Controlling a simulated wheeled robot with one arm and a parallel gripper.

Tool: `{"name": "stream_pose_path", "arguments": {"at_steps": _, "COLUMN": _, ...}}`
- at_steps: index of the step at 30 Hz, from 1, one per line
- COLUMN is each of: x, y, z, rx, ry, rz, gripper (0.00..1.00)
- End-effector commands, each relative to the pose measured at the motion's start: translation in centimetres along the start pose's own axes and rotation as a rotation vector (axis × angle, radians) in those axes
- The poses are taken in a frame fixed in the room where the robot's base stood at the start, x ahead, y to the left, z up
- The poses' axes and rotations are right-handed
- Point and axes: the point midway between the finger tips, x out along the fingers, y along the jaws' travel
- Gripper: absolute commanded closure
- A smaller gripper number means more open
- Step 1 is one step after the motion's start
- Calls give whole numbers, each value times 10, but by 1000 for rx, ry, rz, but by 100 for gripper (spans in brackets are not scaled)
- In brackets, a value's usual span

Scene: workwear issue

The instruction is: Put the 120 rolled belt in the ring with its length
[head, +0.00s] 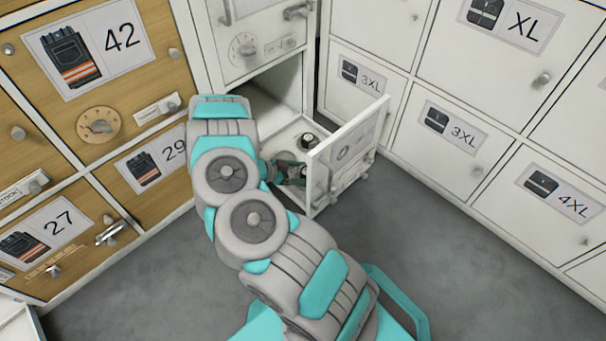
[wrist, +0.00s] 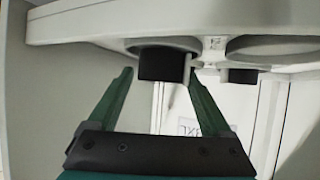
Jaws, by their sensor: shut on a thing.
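My gripper (head: 284,172) reaches into an open white drawer (head: 282,134) low in the cabinet. In the wrist view its two green fingers (wrist: 162,76) are shut on a dark rolled belt (wrist: 160,64), one on each side. The belt is right at a round ring (wrist: 172,42) in the drawer; I cannot tell if it is inside it or just against it. A second dark roll (head: 308,141) sits farther back in the drawer, and a dark roll shows at another ring (wrist: 238,75) in the wrist view. No length numbers are readable.
The drawer front (head: 346,142), with a label, stands close to the right of my gripper. White lockers marked 3XL (head: 450,136) and 4XL (head: 558,190) line the right. Wooden lockers (head: 95,120) line the left. Grey floor (head: 430,260) is clear.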

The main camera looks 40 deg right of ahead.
Motion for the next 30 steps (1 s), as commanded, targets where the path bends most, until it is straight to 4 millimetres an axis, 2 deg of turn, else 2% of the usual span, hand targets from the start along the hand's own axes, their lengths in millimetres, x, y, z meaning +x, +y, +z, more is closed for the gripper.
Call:
{"name": "stream_pose_path", "arguments": {"at_steps": 14, "x": 6, "y": -1, "z": 10, "rx": 2, "ry": 1, "rz": -1, "gripper": 79}}
{"name": "stream_pose_path", "arguments": {"at_steps": 15, "x": 6, "y": -1, "z": 10, "rx": 2, "ry": 1, "rz": -1, "gripper": 15}}
{"name": "stream_pose_path", "arguments": {"at_steps": 19, "x": 5, "y": -1, "z": 8, "rx": 2, "ry": 1, "rz": -1, "gripper": 1}}
{"name": "stream_pose_path", "arguments": {"at_steps": 30, "x": 1, "y": -1, "z": 4, "rx": 2, "ry": 1, "rz": -2, "gripper": 0}}
